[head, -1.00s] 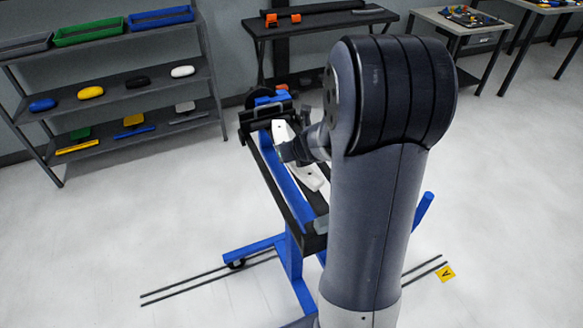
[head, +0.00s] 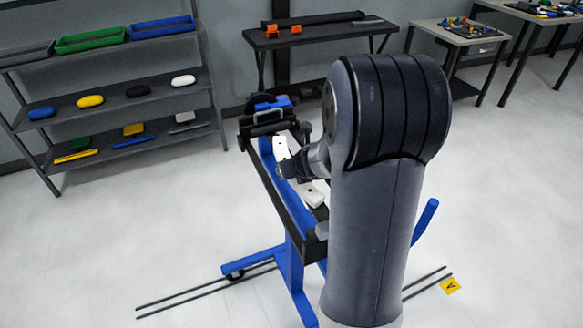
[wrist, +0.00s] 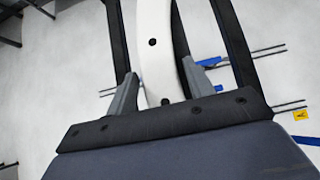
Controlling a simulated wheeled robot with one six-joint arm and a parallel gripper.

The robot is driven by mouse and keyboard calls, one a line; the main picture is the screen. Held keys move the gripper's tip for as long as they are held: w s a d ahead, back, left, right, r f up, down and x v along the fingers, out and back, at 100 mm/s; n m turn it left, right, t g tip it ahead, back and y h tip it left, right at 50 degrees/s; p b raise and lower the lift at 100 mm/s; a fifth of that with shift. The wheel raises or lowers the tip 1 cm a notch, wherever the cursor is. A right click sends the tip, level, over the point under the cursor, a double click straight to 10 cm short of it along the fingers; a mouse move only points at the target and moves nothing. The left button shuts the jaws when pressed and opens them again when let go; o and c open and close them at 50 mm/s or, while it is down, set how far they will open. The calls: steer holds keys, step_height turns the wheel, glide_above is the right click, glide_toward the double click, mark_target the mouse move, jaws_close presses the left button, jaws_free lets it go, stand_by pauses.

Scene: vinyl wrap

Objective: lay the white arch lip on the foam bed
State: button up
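The white arch lip (head: 281,148) lies lengthwise over the blue-and-black stand (head: 260,163). My gripper (head: 283,170) hides part of its middle, and its near end (head: 313,193) shows below. In the wrist view the lip (wrist: 155,55) is a long, slightly curved white strip with dark holes. It runs between the two grey fingers of my gripper (wrist: 158,72), one along each side. The left fingertip looks close against its edge. I cannot tell whether both fingers press on it. No separate foam bed is clearly seen; the stand has dark rails. Contact beneath the lip is hidden.
A shelf rack (head: 110,95) with trays and colored pieces stands at the left. A dark table (head: 325,35) is behind the stand, with a grey table (head: 460,40) at the back right. My arm covers the stand's right side.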

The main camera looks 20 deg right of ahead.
steer(key=shift+o, duration=1.1)
steer(key=shift+r, duration=0.1)
steer(key=shift+s+r+p, duration=0.1)
steer(key=shift+r+p, duration=0.2)
steer(key=shift+p, duration=0.05)
steer(key=p+v, duration=0.4)
steer(key=v, duration=0.6)
steer(key=shift+s+r, duration=0.2)
steer(key=shift+r, duration=0.05)
steer(key=shift+s+r+p, duration=0.2)
steer(key=shift+s+p, duration=0.1)
steer(key=shift+s, duration=0.1)
